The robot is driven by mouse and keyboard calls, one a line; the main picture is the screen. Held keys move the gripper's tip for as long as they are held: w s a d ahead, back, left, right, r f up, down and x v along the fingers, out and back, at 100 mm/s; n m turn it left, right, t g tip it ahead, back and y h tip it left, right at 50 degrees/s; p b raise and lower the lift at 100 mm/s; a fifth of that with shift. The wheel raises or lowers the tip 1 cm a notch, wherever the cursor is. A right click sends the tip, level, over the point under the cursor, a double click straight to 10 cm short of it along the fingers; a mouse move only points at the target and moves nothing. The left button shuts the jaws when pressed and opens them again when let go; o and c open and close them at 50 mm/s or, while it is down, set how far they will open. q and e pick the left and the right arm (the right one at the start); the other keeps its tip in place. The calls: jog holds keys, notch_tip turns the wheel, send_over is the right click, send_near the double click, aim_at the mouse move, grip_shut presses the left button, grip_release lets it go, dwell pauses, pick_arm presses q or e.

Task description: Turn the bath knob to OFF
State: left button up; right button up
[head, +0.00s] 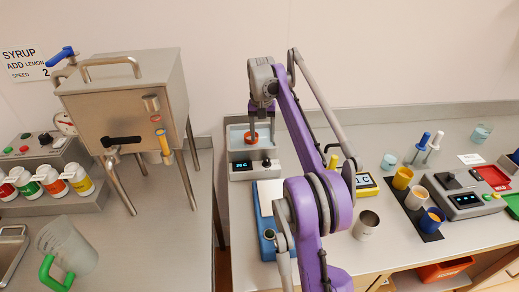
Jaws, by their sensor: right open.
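The bath (236,132) is a pale grey box with an open basin, standing at the left end of the right-hand counter. Its front has a dark display (242,167) with small lit digits that look like a temperature. The bath knob (267,163) is a small dark knob right of the display; its pointer is too small to read. An orange-red ring-shaped thing (251,138) is in the basin. My right gripper (262,137) points down over the basin, open, above and behind the knob. I cannot tell whether it touches the ring. My left gripper is not in view.
A blue scale (266,222) stands just in front of the bath. A metal cup (366,225) and a dark mat (420,220) with several cups lie to the right.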

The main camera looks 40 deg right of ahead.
aim_at(267, 159)
jog(key=shift+m, duration=0.3)
jog(key=f, duration=0.3)
jog(key=d+f+b, duration=0.1)
jog(key=f, duration=0.2)
jog(key=d+f, duration=0.1)
jog(key=f, duration=0.2)
jog(key=shift+d+f, duration=0.1)
jog(key=shift+f, duration=0.85)
jog(key=shift+c, duration=0.3)
grip_shut()
